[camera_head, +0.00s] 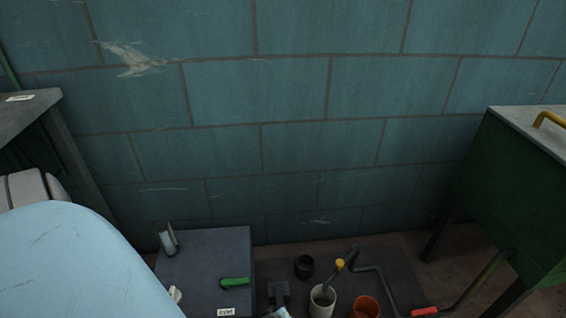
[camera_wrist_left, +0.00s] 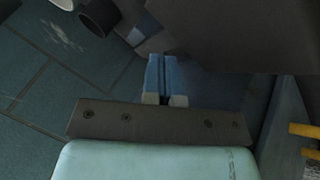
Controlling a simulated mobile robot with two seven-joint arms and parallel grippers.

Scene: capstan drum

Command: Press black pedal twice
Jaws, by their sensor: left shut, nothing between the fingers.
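A small dark, pedal-like piece (camera_head: 279,290) stands low in the head view, just right of a grey box; I take it for the black pedal. Its lower part is cut off or covered near the picture's bottom edge. In the left wrist view my left gripper (camera_wrist_left: 161,62) has its two blue fingers shut together, with nothing between them. A large dark surface fills the top right beyond the fingertips. I cannot tell whether the fingers touch anything. My light blue left arm covers the lower left of the head view. My right gripper does not show.
The grey box (camera_head: 205,262) carries a green handle (camera_head: 235,282) and a metal lever (camera_head: 167,240). A green cabinet (camera_head: 515,190) stands at right.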

